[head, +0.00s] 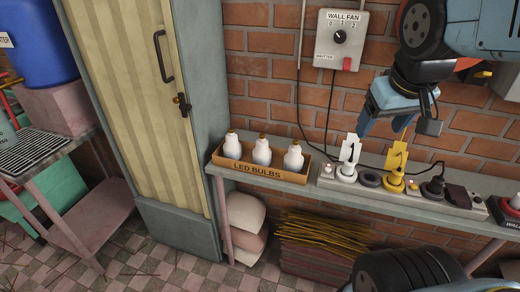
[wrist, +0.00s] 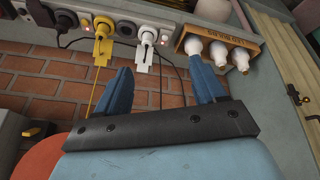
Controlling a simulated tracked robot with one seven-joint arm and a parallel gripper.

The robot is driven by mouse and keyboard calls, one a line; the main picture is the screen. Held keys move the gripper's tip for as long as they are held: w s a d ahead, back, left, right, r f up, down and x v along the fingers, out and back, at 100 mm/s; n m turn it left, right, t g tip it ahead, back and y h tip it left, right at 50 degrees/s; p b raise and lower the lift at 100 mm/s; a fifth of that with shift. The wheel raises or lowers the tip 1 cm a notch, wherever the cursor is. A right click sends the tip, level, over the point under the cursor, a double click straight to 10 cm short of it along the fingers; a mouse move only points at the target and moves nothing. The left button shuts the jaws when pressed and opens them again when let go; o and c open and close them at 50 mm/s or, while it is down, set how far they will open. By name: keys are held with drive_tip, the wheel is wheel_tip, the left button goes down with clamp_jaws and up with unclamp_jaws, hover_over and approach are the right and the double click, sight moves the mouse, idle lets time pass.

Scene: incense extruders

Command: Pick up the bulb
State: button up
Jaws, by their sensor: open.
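Three white bulbs with brass-coloured caps stand upright in a row in a brown tray marked LED BULBS (head: 262,171): the left bulb (head: 231,145), the middle bulb (head: 262,153) and the right bulb (head: 294,158). My gripper (head: 384,128) is open and empty, up and to the right of the tray, in front of the brick wall. In the wrist view, the tray (wrist: 222,28) is at upper right, and my gripper's blue fingers (wrist: 160,66) are spread apart. The right finger overlaps the nearest bulb (wrist: 196,46) in the picture; I cannot tell their distance, but the head view shows them apart.
A power strip (head: 325,177) with white, yellow and black plugs lies on the shelf right of the tray. Cords hang from the wall fan switch (head: 340,40) behind. A tall cabinet (head: 205,80) stands left of the tray. Sacks (head: 246,222) and sticks (head: 320,235) are below the shelf.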

drive_tip(key=o, duration=0.3)
drive_tip(key=w+f+n+g+h, duration=0.3)
drive_tip(key=w+f+n+h, duration=0.2)
drive_tip(key=w+f+n, duration=0.1)
drive_tip(key=shift+w+d+f+n, duration=0.25)
drive_tip(key=shift+d+f+n, duration=0.2)
drive_tip(key=shift+f+n, duration=0.05)
drive_tip(key=n+t, duration=1.3)
drive_tip(key=n, duration=1.1)
approach(260, 150)
drive_tip(key=x, duration=0.7)
drive_tip(key=shift+w+d+r, duration=0.25)
drive_tip(key=shift+r, duration=0.05)
drive_tip(key=shift+a+f+x, duration=0.1)
drive_tip(key=shift+f+x, duration=0.05)
drive_tip(key=shift+x, duration=1.15)
drive_tip(key=shift+a+f+x, duration=0.1)
drive_tip(key=shift+f+x, duration=0.05)
drive_tip(key=shift+x, duration=1.1)
